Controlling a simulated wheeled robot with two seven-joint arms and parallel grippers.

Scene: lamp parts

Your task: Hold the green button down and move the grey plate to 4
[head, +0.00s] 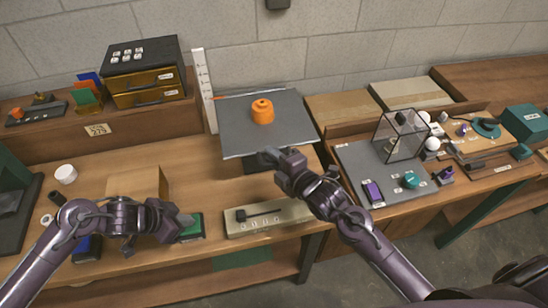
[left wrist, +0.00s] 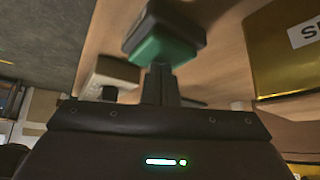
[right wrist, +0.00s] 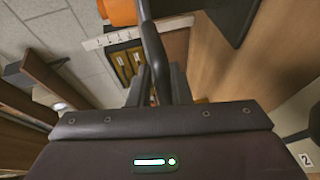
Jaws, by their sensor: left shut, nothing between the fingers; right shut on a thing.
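The grey plate (head: 235,135) is held raised above the bench, level with part of the upright white scale (head: 204,90); its numbers are too small to read. My right gripper (head: 270,155) is at the plate's front edge. The right wrist view shows it shut on a dark curved bar (right wrist: 153,45), which looks like the plate's handle. The green button (head: 191,226) sits on a dark box at the bench front. My left gripper (head: 186,221) is shut and empty at the button. In the left wrist view its tips meet the green top (left wrist: 165,48); I cannot tell how far it is pressed.
An orange weight (head: 263,112) rests on the plate. A beige panel with a dark knob (head: 265,219) lies between my arms. A grey tray (head: 360,165) with a glass box stands right. A drawer unit (head: 145,75) stands back left.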

